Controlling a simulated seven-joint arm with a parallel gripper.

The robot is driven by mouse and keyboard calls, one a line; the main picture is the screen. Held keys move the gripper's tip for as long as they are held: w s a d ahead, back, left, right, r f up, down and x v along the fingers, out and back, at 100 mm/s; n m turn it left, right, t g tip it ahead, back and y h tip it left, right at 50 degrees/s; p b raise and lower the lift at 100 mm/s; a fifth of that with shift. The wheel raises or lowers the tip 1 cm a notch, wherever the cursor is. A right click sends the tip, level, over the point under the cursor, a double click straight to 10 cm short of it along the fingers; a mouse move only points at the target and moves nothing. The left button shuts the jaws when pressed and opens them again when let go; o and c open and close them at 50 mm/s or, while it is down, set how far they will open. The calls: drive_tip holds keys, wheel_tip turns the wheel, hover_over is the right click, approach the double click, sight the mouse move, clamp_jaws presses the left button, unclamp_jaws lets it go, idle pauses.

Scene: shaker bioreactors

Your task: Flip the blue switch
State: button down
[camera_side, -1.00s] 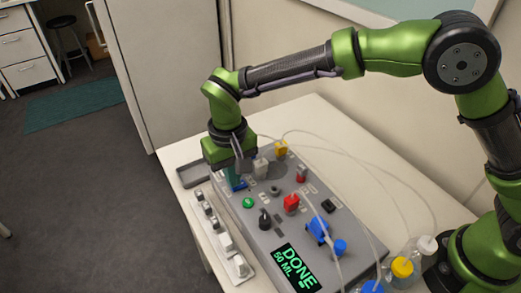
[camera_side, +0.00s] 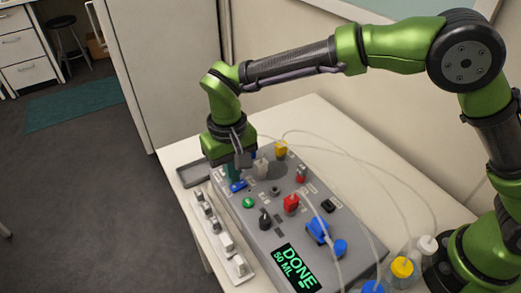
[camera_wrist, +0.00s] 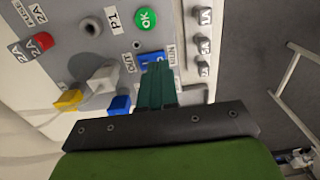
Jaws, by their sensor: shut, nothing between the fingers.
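The blue switch (camera_side: 238,186) is a small blue rocker near the far left end of the grey control panel (camera_side: 262,240). In the wrist view the blue switch (camera_wrist: 149,57) lies between labels, partly hidden by my fingertips. My gripper (camera_side: 234,177) is over that end of the panel, pointing down. Its dark teal fingers (camera_wrist: 157,68) are together and empty, with the tips just above or at the switch. I cannot tell whether they touch it.
Grey (camera_side: 261,168) and yellow (camera_side: 281,149) connectors with tubes stand beside my gripper. A white strip (camera_side: 222,240) runs along the left edge. The display reads "DONE 50 ML".

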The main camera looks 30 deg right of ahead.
sight(234, 187)
wheel_tip(234, 187, up, 5)
idle(0.6)
drive_tip(key=shift+f, duration=0.3)
drive_tip(key=s+d+r+m+t, duration=0.1)
drive_tip(key=s+d+r+t, duration=0.1)
drive_tip(key=s+d, duration=0.3)
drive_tip(key=s+d+r+m+t+y, duration=0.1)
drive_tip(key=s+d+r, duration=0.3)
drive_tip(key=d, duration=0.9)
drive_tip(key=s+d+r+m+t+y, duration=0.1)
drive_tip(key=s+d+r+m+t, duration=0.1)
drive_tip(key=s+d+r+t, duration=0.2)
drive_tip(key=shift+s+d, duration=1.75)
drive_tip(key=shift+d, duration=1.05)
